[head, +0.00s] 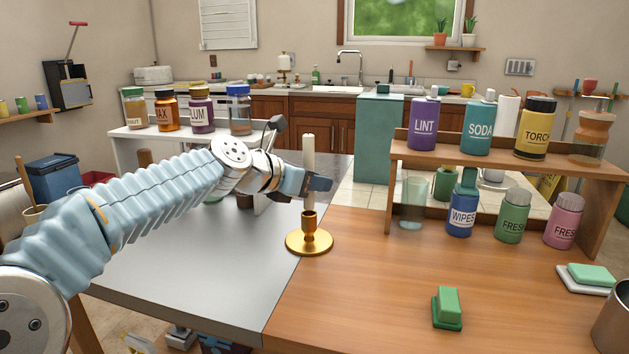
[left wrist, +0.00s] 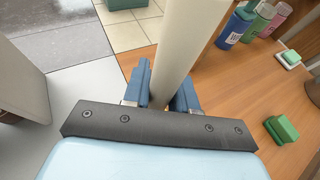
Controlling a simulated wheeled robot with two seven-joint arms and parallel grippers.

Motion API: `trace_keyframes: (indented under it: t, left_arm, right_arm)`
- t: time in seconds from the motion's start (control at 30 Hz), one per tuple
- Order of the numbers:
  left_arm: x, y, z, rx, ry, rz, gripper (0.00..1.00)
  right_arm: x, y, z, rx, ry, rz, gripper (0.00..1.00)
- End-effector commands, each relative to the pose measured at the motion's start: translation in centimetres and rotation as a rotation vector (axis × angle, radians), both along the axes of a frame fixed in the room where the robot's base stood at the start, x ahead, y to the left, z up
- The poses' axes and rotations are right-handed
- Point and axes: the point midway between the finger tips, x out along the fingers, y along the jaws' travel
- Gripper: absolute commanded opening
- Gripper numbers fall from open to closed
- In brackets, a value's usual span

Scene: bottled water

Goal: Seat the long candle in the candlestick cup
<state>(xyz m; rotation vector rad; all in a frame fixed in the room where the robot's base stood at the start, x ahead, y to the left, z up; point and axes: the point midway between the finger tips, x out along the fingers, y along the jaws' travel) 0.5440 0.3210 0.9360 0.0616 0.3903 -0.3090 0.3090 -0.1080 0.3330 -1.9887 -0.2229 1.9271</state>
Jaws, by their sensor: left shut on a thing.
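The long cream candle (head: 308,148) stands upright in my left gripper (head: 317,184). It also shows large in the left wrist view (left wrist: 186,45), between the blue fingers (left wrist: 163,92). The gripper is shut on the candle's lower half. In the left wrist view the candlestick is almost fully hidden. My right gripper is not in view.
A wooden shelf (head: 520,160) with several jars stands at the back right. A green sponge block (head: 447,307) lies at the front right, and a metal pot (head: 612,325) stands at the right edge. The wood around the candlestick's front is clear. A grey counter (head: 195,270) adjoins on the left.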

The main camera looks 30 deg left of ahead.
Motion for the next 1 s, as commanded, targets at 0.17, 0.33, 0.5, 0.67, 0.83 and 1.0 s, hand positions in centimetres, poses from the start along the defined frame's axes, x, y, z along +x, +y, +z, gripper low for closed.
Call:
trace_keyframes:
  t: [0.17,0.33,0.5,0.67,0.83,1.0]
  left_arm:
    - [0.0,0.0,-0.2,0.000,0.000,0.000,0.00]
    - [0.0,0.0,-0.6,0.000,0.000,0.000,0.00]
    - [0.0,0.0,-1.0,0.000,0.000,0.001,0.00]
    - [0.0,0.0,-1.4,0.001,0.000,0.001,0.00]
    - [0.0,0.0,-1.9,0.001,0.000,0.001,0.00]
    - [0.0,0.0,-2.3,0.000,0.000,0.001,0.00]
  right_arm:
    - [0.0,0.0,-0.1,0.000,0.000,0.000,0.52]
    - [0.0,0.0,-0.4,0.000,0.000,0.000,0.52]
    - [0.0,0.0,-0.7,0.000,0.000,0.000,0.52]
    - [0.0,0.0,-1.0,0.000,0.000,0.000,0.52]
    - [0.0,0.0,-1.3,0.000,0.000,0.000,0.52]
    - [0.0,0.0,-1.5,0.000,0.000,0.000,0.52]
